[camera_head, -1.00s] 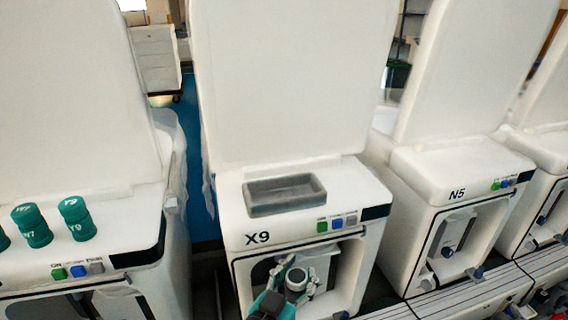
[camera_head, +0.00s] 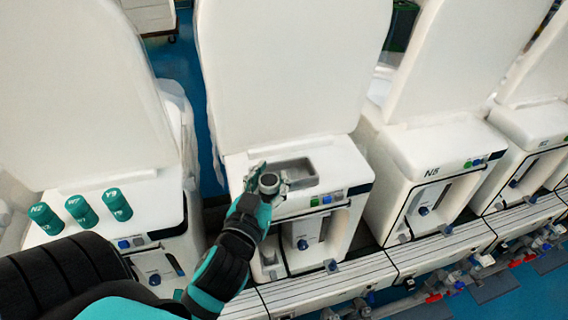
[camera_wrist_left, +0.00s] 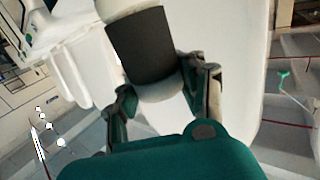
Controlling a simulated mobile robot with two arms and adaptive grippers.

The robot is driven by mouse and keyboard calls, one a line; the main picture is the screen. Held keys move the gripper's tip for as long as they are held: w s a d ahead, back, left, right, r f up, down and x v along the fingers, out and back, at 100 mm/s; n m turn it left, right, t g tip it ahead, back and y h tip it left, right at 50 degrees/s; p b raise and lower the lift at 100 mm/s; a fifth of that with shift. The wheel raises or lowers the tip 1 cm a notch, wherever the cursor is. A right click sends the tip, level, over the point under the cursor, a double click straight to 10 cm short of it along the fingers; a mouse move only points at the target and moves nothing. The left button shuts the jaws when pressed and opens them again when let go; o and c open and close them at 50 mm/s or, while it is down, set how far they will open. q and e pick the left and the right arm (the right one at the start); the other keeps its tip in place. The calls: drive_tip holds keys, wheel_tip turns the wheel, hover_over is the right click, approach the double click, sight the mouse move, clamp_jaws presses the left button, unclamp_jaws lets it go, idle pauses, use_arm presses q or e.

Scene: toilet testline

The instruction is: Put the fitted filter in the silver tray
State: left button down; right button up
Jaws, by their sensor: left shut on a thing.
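The silver tray (camera_head: 309,183) is a grey, shallow rectangular box on top of the unit marked X9 earlier. My left gripper (camera_head: 268,185) is shut on the filter (camera_head: 269,179), which shows as a dark round end in the head view, at the tray's left end. I cannot tell its exact height over the tray. In the left wrist view, the filter (camera_wrist_left: 141,46) is a white cylinder with a broad dark band, between the two fingers of the gripper (camera_wrist_left: 160,82). The gripper hides the tray's left part. My right gripper is not in view.
Three teal cylinders (camera_head: 81,210) stand on the unit at left. The middle unit's front recess (camera_head: 303,235) is open. A unit marked N5 (camera_head: 430,172) stands to the right. Tall white lids (camera_head: 287,70) rise behind the tops. Pipes and valves (camera_head: 455,280) run along the front.

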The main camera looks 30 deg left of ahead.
use_arm(q)
drive_tip(key=b+x, duration=0.5)
drive_tip(key=f+b+x, duration=0.1)
drive_tip(key=b+x, duration=0.1)
drive_tip(key=b, duration=0.1)
drive_tip(key=shift+w+a, duration=0.1)
drive_tip(key=shift+a, duration=0.25)
drive_tip(key=w+f, duration=0.1)
drive_tip(key=w+a+f+p, duration=0.1)
drive_tip(key=w, duration=0.1)
drive_tip(key=w+f+p, duration=0.1)
drive_tip(key=shift+w+a+f, duration=0.2)
drive_tip(key=shift+w+a, duration=0.2)
drive_tip(key=shift+f, duration=0.1)
drive_tip(key=shift+f, duration=0.1)
drive_tip(key=c, duration=0.7)
unclamp_jaws()
